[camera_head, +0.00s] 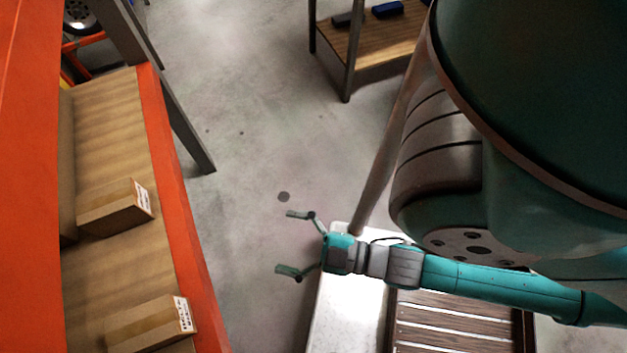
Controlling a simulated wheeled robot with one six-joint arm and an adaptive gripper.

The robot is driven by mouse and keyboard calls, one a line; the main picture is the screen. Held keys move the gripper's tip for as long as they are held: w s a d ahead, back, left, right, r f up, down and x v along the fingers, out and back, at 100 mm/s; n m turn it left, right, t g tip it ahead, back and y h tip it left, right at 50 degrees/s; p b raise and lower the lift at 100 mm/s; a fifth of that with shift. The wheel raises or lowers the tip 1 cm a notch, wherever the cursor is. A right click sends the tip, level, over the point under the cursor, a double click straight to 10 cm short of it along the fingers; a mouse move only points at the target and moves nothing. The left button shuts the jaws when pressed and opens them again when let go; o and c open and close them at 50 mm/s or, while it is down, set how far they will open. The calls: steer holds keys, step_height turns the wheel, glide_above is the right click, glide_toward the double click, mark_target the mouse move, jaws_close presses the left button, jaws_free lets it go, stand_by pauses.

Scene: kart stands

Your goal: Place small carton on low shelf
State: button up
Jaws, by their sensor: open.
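Two small cartons with white labels sit on the wooden shelf (88,262) at the left. One carton (104,212) is farther back, and the other carton (140,328) is nearer the bottom of the picture. A larger cardboard surface shows at the shelf's left edge, partly hidden by an orange upright. My gripper (290,243) is open and empty. It points left toward the shelf, with a gap of bare floor between its fingertips and the orange shelf edge. I cannot tell which carton the task means.
The orange shelf edge (172,190) and a dark metal post (178,110) border the left side. A wooden stand (378,66) with dark and blue items is at the top. A white surface and slatted wood (450,335) lie below my arm. Grey floor is clear between.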

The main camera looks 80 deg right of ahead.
steer(key=s+m+g, duration=0.1)
steer(key=s+f+m+g, duration=0.1)
steer(key=s+m, duration=0.1)
steer(key=s+m+g, duration=0.1)
steer(key=s, duration=0.1)
steer(key=shift+s+f+m, duration=0.25)
steer(key=shift+m, duration=0.15)
stand_by(1.1)
